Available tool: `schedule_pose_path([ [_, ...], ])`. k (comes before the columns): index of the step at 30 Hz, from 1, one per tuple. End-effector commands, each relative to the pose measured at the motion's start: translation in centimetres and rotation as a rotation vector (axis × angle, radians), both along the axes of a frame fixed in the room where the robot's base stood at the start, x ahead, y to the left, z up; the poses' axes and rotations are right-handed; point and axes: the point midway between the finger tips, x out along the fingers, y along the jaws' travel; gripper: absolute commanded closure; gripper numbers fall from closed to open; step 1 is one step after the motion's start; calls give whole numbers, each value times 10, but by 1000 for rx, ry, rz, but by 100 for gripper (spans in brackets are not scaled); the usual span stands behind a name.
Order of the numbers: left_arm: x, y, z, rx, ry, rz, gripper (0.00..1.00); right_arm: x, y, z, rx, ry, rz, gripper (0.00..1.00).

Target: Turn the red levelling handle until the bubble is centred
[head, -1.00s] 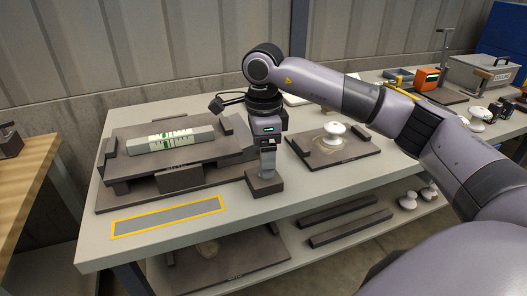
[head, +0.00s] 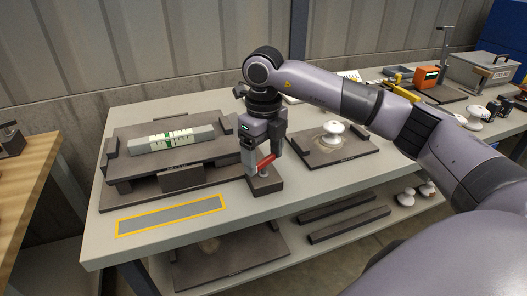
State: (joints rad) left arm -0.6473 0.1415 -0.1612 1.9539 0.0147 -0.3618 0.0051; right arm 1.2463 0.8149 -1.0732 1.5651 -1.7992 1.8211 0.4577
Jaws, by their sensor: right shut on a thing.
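The red levelling handle (head: 266,162) sits on top of a dark block (head: 263,184) at the right end of the levelling platform. My right gripper (head: 263,164) points down and is shut on the handle; its fingers hide part of it. The bubble level (head: 172,139) is a pale bar with dark graduation marks and green on its face, lying on the dark levelling platform (head: 125,170). The bubble's exact place between the marks is too small to tell. My left gripper is not in view.
A yellow-outlined strip (head: 170,215) lies on the front of the bench. Right of my gripper, a white insulator (head: 333,131) stands on a dark tray (head: 350,156). An orange box (head: 425,77) and a grey case (head: 478,72) stand farther right. Dark bars lie on the lower shelf.

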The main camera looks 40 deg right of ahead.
Motion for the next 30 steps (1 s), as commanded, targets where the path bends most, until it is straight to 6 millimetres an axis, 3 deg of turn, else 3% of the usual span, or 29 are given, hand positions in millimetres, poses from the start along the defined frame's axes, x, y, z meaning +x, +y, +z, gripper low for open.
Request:
schedule_pose_path([
  [15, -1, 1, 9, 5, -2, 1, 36, 1, -1, 2, -1, -5, -427, 54],
  [30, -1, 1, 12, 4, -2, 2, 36, 1, -1, 2, 0, -6, -575, 54],
])
